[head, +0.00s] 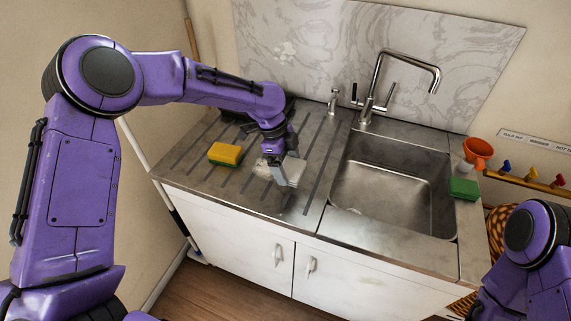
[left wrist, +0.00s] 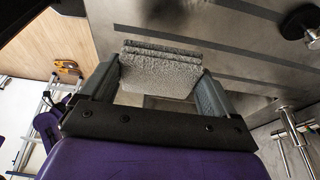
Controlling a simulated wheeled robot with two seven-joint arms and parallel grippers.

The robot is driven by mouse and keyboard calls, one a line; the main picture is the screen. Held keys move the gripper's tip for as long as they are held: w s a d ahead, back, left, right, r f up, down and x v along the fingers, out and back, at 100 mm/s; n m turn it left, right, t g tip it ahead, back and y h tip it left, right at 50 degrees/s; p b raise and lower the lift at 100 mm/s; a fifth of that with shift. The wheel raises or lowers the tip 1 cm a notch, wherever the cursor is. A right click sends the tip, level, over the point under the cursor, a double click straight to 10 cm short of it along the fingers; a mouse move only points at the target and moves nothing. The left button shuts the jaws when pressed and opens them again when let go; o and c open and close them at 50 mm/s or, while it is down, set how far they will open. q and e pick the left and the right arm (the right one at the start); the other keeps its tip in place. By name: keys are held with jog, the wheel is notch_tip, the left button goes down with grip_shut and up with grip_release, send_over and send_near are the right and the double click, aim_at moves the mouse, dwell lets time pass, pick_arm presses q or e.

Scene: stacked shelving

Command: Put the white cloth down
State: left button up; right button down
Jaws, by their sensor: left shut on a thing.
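The white cloth (head: 294,172) is a folded, pale piece just above or on the ribbed metal drainboard (head: 222,187), left of the sink. My left gripper (head: 280,168) is shut on it from above. In the left wrist view the cloth (left wrist: 160,76) shows as folded layers between the two fingers. I cannot tell whether its lower edge touches the drainboard. My right gripper is out of view; only part of the right arm shows at the lower right of the head view.
A yellow sponge (head: 225,154) lies on the drainboard left of the gripper. The sink (head: 390,190) with its tall tap (head: 380,85) is to the right. A green sponge (head: 463,188) and an orange cup (head: 478,150) are at the right end. The drainboard's front is clear.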

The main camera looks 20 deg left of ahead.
aim_at(288, 165)
pick_arm(q)
jog(key=w+f, duration=0.1)
jog(key=w+f+p, duration=0.1)
jog(key=f, duration=0.1)
jog(key=shift+w+a+f, duration=0.2)
jog(key=shift+w+a, duration=0.2)
notch_tip(288, 165, down, 2)
jog(key=shift+s+f+p, duration=0.1)
jog(key=shift+f+p, duration=0.05)
jog(key=shift+p, duration=0.7)
jog(key=shift+f, duration=0.5)
jog(key=o, duration=0.7)
jog(key=shift+c, duration=0.2)
jog(key=shift+r, duration=0.3)
jog(key=b+v, duration=0.3)
jog(key=v, duration=0.8)
jog(key=shift+r+b, duration=0.4)
jog(key=shift+a, duration=0.15)
